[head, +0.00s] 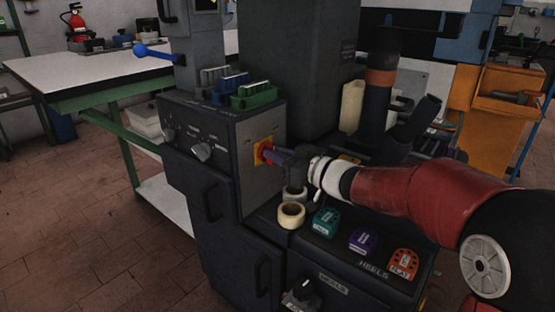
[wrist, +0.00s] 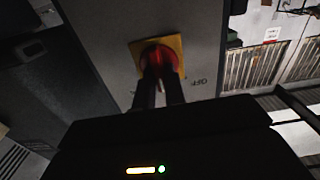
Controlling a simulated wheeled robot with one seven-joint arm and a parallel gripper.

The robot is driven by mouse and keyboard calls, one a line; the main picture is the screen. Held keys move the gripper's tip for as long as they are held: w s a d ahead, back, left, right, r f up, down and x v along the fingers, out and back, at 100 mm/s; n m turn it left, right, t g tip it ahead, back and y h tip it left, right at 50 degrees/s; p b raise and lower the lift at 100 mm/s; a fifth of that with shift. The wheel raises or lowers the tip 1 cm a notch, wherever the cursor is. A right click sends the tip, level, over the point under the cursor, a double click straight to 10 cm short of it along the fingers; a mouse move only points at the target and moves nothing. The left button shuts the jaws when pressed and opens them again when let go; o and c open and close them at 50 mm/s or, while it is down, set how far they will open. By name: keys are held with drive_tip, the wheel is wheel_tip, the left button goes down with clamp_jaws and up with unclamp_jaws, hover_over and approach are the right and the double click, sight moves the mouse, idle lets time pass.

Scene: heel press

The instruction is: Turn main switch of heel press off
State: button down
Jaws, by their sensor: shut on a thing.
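The heel press (head: 262,130) is a dark grey machine with a lighter side panel. Its main switch is a red knob on a yellow square plate (head: 259,155) on that panel. In the wrist view the red knob (wrist: 160,58) shows on its yellow plate (wrist: 135,48), with an "OFF" label (wrist: 198,82) to the lower right. My gripper (head: 272,155) reaches in from the right. In the wrist view its two dark fingers (wrist: 160,75) are shut on the red knob and cover its lower part. The knob's exact angle is hard to read.
A dark ledge below the arm holds tape rolls (head: 291,214) and teal, purple and orange heel blocks (head: 362,241). Trays in blue and green (head: 254,97) sit on top of the press. A white-topped table (head: 90,75) stands behind left. Open floor lies at the left front.

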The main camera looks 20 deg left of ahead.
drive_tip(key=shift+s+f+n+b, duration=0.1)
drive_tip(key=shift+n+b, duration=1.15)
drive_tip(key=shift+n, duration=0.9)
drive_tip(key=shift+s+f+n+b, duration=0.1)
drive_tip(key=shift+n+b, duration=1.15)
drive_tip(key=shift+n, duration=0.9)
drive_tip(key=c, duration=1.5)
unclamp_jaws()
drive_tip(key=shift+r, duration=0.1)
drive_tip(key=shift+o, duration=0.2)
drive_tip(key=v, duration=0.7)
drive_tip(key=shift+s+d, duration=0.15)
drive_tip(key=shift+d, duration=0.15)
